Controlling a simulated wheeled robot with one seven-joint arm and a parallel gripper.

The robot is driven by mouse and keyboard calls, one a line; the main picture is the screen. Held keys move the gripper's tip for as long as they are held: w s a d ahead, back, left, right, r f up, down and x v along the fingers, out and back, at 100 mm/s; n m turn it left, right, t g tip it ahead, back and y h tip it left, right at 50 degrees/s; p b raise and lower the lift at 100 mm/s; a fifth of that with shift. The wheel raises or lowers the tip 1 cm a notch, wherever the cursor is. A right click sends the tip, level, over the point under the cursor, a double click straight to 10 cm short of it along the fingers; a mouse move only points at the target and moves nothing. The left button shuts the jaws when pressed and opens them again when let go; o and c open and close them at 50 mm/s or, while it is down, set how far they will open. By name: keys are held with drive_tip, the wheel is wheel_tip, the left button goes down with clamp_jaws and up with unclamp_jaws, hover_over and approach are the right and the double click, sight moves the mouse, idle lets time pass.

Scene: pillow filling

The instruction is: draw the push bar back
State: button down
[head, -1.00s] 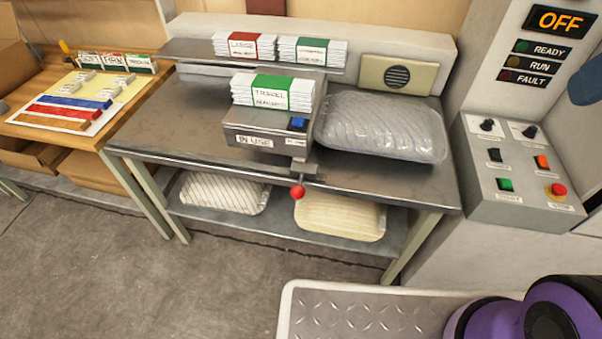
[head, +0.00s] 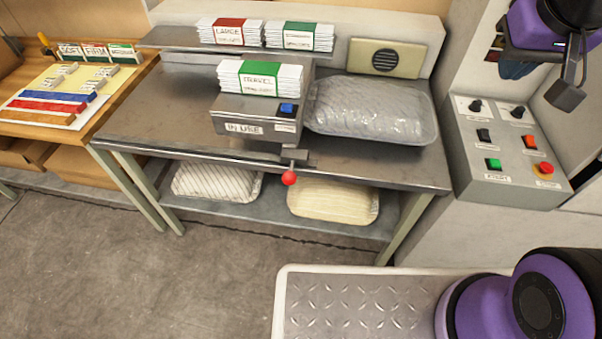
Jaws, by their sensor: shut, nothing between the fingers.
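A short metal bar (head: 294,156) with a red ball knob (head: 289,178) sticks out at the front edge of the steel table, just in front of a grey box labelled "IN USE" (head: 243,127). It looks like the push bar; most of its length is hidden by the box. A stack of green-banded "TRAVEL" packets (head: 259,78) sits on the box. My gripper (head: 566,95) is shut and empty at the upper right, in front of the control cabinet. It is well to the right of the knob and apart from it.
A plastic-wrapped pillow (head: 370,110) lies on the steel table (head: 165,115) right of the box. Two more pillows lie on the shelf below. The control panel (head: 505,180) with buttons stands at the right. A wooden bench (head: 105,105) stands at the left. Open floor lies in front.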

drive_tip(key=w+a+f, duration=0.4)
drive_tip(key=w+f, duration=0.2)
drive_tip(key=f, duration=0.2)
drive_tip(key=m+g+y, duration=0.3)
drive_tip(key=y, duration=0.4)
approach(295, 179)
drive_tip(key=x, duration=0.7)
drive_tip(key=shift+d, duration=0.1)
